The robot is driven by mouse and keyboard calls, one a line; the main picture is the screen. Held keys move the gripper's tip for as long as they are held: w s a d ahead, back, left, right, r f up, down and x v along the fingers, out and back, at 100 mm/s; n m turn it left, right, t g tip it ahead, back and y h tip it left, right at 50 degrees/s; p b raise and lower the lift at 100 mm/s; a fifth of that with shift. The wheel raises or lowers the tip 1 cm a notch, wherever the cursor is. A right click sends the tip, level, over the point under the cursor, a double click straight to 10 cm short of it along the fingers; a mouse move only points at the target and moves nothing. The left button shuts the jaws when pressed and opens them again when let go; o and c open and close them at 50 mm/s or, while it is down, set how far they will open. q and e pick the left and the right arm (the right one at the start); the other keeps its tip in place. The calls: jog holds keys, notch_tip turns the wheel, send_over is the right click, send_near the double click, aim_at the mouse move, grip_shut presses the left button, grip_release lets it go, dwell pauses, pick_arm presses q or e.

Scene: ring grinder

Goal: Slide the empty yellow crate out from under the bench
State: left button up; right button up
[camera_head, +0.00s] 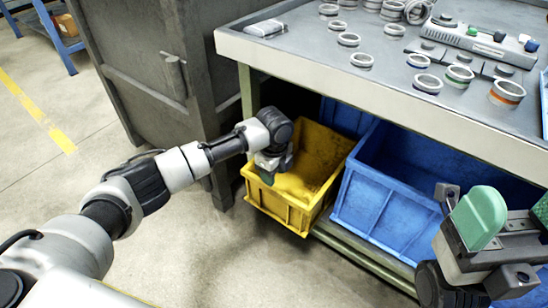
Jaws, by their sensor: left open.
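The yellow crate (272,208) sits on the low shelf under the bench (420,105), at the bench's left end. Its front part sticks out past the shelf edge. The part of its inside that I see holds nothing; the back lies in the bench's shade. My left gripper (268,174) is open and points down at the crate's left front corner. Whether it touches the rim, I cannot tell.
A large blue crate (375,212) stands just right of the yellow one, with another blue crate (345,118) behind. A dark cabinet (150,75) is close on the left. The floor in front is clear.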

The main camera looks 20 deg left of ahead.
pick_arm(q)
jog(key=shift+r+p, duration=0.55)
jog(key=shift+r, duration=1.2)
